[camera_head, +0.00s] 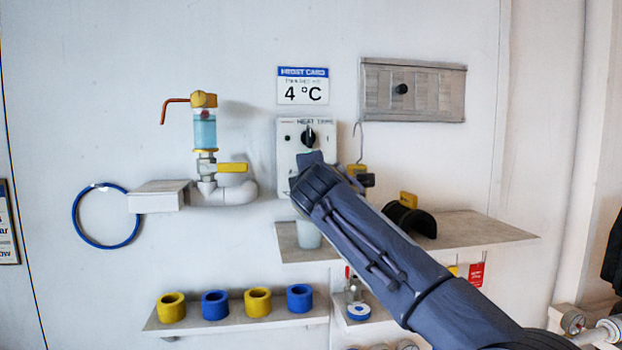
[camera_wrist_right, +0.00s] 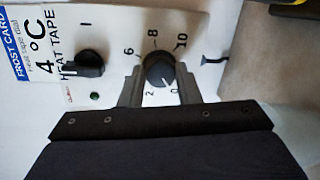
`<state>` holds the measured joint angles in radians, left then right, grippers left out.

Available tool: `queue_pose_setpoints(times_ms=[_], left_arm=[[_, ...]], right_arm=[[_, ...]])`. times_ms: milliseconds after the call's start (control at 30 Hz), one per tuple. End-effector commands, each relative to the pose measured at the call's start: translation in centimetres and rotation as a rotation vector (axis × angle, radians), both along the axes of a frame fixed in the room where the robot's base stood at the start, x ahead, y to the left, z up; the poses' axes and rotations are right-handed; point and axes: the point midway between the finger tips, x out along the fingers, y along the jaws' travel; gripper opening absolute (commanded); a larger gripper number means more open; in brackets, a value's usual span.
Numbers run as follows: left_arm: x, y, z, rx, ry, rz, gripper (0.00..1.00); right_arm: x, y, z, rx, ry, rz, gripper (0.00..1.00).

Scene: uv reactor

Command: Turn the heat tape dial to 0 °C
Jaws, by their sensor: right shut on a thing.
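The white heat tape panel (camera_head: 290,135) is on the wall under a frost card (camera_head: 303,86) reading 4 °C. In the right wrist view, the black heat tape dial (camera_wrist_right: 158,68) has 0, 2, 6, 8 and 10 visible around it. A pale mark on its lower right side seems to face the 0. My right gripper (camera_wrist_right: 160,88) has a finger on each side of the dial and is shut on it. In the head view, my right gripper (camera_head: 308,168) hides the dial. My left gripper is out of view.
A black switch knob (camera_wrist_right: 90,63) sits beside the dial on the panel. A shelf (camera_head: 475,228) juts out below right, holding a black half-round piece (camera_head: 412,219). Yellow-handled piping (camera_head: 232,168) is to the left. A lower shelf (camera_head: 235,326) carries yellow and blue rings.

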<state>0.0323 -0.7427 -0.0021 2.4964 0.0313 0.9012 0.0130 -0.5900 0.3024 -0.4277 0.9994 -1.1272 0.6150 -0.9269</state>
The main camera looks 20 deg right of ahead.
Motion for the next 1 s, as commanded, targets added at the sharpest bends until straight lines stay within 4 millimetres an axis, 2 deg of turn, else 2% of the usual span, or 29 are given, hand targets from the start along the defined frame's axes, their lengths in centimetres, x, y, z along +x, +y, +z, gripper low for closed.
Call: queue_pose_setpoints(times_ms=[267, 300, 467, 767, 867, 1000], left_arm=[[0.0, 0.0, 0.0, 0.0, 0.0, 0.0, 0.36], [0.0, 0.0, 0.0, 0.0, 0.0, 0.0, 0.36], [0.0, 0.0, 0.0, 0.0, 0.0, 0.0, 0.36], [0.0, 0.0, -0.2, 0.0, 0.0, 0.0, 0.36], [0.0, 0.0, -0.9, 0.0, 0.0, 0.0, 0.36], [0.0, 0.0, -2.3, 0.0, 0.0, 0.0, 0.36]], right_arm=[[0.0, 0.1, -0.1, -0.003, 0.004, 0.001, 0.07], [0.0, 0.1, -0.1, -0.003, 0.004, 0.001, 0.31], [0.0, 0.0, -0.1, -0.001, 0.003, 0.001, 0.52], [-0.1, 0.1, -0.1, -0.001, 0.001, 0.001, 0.52], [-1.0, 0.5, -0.2, 0.001, -0.001, 0.003, 0.52], [-3.2, 1.4, -0.3, 0.002, -0.002, 0.006, 0.52]])
